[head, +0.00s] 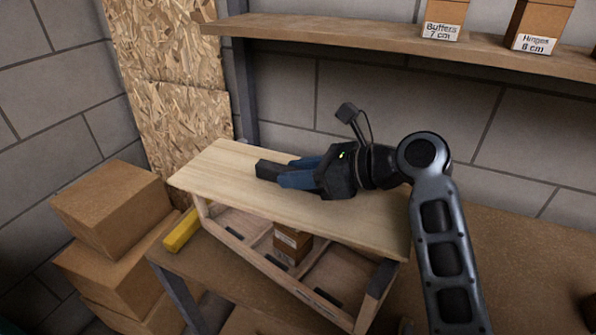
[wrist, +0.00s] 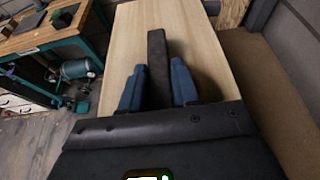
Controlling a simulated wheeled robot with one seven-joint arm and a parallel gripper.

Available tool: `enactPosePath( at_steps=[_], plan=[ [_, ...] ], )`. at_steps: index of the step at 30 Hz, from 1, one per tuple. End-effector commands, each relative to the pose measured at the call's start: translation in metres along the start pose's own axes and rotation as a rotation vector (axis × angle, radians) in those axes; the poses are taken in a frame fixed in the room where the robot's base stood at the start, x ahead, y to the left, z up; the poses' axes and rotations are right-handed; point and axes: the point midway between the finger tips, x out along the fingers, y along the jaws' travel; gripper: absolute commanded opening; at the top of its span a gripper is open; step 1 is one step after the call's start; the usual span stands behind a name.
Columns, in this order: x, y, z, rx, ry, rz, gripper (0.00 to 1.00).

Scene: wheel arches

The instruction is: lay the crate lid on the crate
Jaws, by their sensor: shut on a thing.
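The crate lid (head: 225,172) is a pale wooden board with a dark bar handle (head: 267,171) on top. My gripper (head: 284,172) is shut on this handle, with a blue finger on either side. The wrist view shows the handle (wrist: 157,50) between the fingers and the lid (wrist: 200,45) below. The wooden crate (head: 240,246) is under the lid, on the brown bench. Its front wall and part of its inside show below the lid's near edge. A small labelled carton (head: 292,243) is inside. I cannot tell whether the lid touches the crate; its back rim is hidden.
A shelf (head: 400,48) with labelled cartons runs along the wall behind. Cardboard boxes (head: 110,205) are stacked at the left. A yellow object (head: 182,231) lies beside the crate's left end. The bench (head: 520,250) is mostly clear at the right.

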Motion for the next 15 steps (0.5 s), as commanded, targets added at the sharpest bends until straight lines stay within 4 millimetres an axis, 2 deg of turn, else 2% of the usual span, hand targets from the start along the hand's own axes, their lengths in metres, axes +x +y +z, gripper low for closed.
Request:
enactPosePath(
  at_steps=[13, 14, 15],
  plan=[
    [0.0025, -0.0002, -0.0056, -0.001, -0.002, 0.0, 0.0],
    [0.0026, -0.0002, -0.0057, -0.002, -0.003, -0.001, 0.31],
    [0.0025, -0.0002, -0.0056, -0.002, -0.002, -0.001, 0.34]
  ],
)
